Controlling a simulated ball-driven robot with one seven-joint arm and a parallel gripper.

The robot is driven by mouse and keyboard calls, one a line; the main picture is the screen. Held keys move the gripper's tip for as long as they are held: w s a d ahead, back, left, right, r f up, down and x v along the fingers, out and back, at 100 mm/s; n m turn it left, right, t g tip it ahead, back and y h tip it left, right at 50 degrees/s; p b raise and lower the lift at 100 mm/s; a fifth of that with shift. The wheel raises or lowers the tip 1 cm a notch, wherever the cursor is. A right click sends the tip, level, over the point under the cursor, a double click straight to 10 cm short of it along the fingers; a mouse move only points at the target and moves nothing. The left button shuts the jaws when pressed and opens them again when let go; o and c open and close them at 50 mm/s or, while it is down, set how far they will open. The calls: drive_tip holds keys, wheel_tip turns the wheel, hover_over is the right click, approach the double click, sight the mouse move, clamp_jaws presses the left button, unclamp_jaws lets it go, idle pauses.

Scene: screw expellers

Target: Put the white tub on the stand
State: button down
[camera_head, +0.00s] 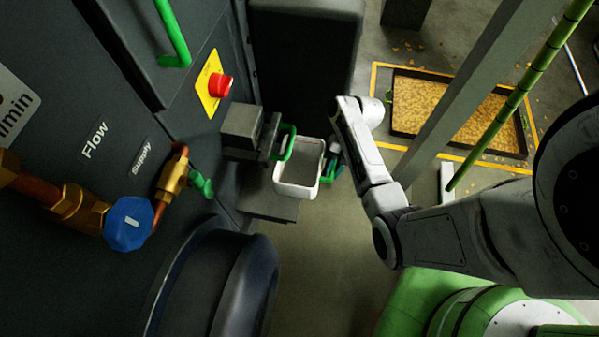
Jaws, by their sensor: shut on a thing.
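The white tub (297,188) is an open-topped, roughly square container, upright in the middle of the view. My gripper (331,162) is at its right side, shut on the tub's right wall; the fingertips are small and partly hidden by my arm. A flat grey plate (268,208), which looks like the stand, juts from the machine below and left of the tub. The tub overlaps its right end in the picture. I cannot tell whether the tub touches it.
A grey block-shaped outlet (241,128) with a green handle (285,142) is close to the tub's left. A red button (220,85), a brass valve (174,172) and a blue knob (129,223) are on the dark machine. A grey post (455,95) stands right. The floor below is clear.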

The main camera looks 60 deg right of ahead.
drive_tip(key=b, duration=0.1)
hover_over(301, 173)
wheel_tip(301, 173, down, 2)
drive_tip(key=shift+s+b, duration=0.15)
drive_tip(key=shift+b, duration=0.35)
wheel_tip(301, 173, down, 5)
drive_tip(key=shift+r+b, duration=0.1)
drive_tip(key=shift+b, duration=0.95)
drive_tip(key=shift+w+f, duration=0.2)
drive_tip(key=shift+r, duration=0.1)
drive_tip(key=c, duration=1)
unclamp_jaws()
